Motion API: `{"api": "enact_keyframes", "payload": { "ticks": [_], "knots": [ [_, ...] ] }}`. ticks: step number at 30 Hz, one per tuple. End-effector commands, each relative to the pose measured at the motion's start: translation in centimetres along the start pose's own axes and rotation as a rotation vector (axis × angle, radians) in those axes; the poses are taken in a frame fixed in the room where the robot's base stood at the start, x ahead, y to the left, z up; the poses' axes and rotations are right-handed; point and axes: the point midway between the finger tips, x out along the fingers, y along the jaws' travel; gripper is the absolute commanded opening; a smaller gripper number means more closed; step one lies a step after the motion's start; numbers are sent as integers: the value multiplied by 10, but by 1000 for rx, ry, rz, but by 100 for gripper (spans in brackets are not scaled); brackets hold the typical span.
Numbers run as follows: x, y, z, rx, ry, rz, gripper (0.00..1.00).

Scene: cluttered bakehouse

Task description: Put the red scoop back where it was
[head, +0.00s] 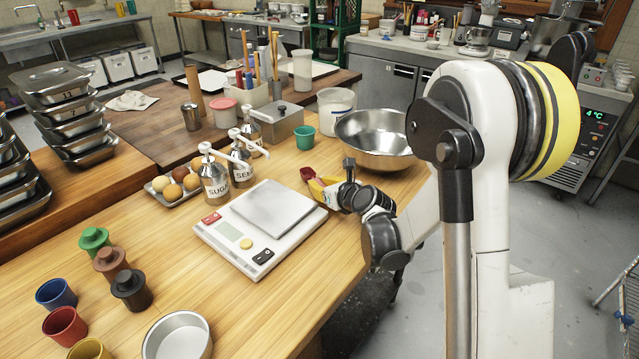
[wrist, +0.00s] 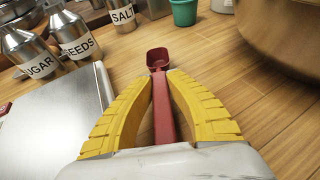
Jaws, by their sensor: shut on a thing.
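The red scoop (wrist: 161,105) has a small square bowl and a long flat handle. In the wrist view its handle runs back between the yellow fingers of my gripper (wrist: 160,82), which are shut on it. The scoop's bowl points away from my gripper, over the wooden table. In the head view the scoop (head: 307,173) shows just beyond my gripper (head: 318,186), between the white scale (head: 262,250) and the steel bowl (head: 345,142). I cannot tell whether the scoop touches the table.
Pump bottles labelled sugar (head: 214,182) and seeds (head: 240,165) stand behind the scale. A green cup (head: 304,137) stands beyond the scoop. Coloured cups (head: 64,326) and a round pan (head: 177,340) stand at the front.

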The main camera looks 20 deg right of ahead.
Motion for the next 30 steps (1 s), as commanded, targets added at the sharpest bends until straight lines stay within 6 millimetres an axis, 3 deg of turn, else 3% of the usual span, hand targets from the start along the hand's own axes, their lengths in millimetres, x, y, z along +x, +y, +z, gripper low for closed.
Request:
{"api": "enact_keyframes", "payload": {
  "ticks": [8, 9, 10, 22, 30],
  "knots": [
    [2, 0, -5, 0, 0, 0, 0],
    [2, 0, -5, 0, 0, 0, 29],
    [2, 0, -5, 0, 0, 0, 38],
    [-5, -1, -5, 0, 0, -1, 39],
    [-59, -1, -5, 2, 0, -2, 39]
  ]
}}
